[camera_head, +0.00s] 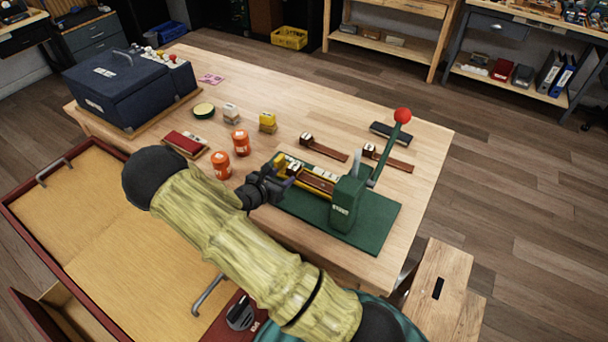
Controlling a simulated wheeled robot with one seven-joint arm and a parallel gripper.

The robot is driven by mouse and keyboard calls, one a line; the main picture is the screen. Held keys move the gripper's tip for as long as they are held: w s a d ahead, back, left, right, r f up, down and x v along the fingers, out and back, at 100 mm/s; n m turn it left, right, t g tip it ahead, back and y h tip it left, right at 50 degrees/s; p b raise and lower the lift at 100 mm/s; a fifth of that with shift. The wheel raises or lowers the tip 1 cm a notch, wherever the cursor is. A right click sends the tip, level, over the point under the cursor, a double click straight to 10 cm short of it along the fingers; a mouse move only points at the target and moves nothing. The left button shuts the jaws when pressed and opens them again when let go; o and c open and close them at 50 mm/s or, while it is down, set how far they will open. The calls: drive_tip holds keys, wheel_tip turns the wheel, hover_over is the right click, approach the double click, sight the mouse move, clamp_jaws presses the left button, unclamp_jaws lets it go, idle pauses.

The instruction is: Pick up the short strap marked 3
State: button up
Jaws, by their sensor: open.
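Two brown straps with small white-marked blocks at their left ends lie on the table: one strap (328,150) behind the green press (345,203), another strap (393,161) to its right, behind the press's lever. A third brown strap-like piece (316,183) lies in the yellow-edged bed of the press. The markings are too small to read, so I cannot tell which one bears the 3. My gripper (284,175) is open at the left end of the press bed, close to the white-marked pieces there. The arm hides part of that area, and I cannot tell whether the fingers touch anything.
The press's red-knobbed lever (402,115) rises at the right. A dark flat box (390,132) lies behind.

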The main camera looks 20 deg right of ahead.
sight(291, 171)
drive_tip(key=shift+p+x, duration=0.7)
drive_tip(key=shift+x, duration=1.9)
drive_tip(key=shift+s, duration=0.1)
drive_tip(key=c, duration=0.8)
drive_tip(key=shift+c, duration=0.2)
drive_tip(key=shift+r, duration=0.1)
wheel_tip(291, 171, up, 10)
drive_tip(key=b, duration=0.1)
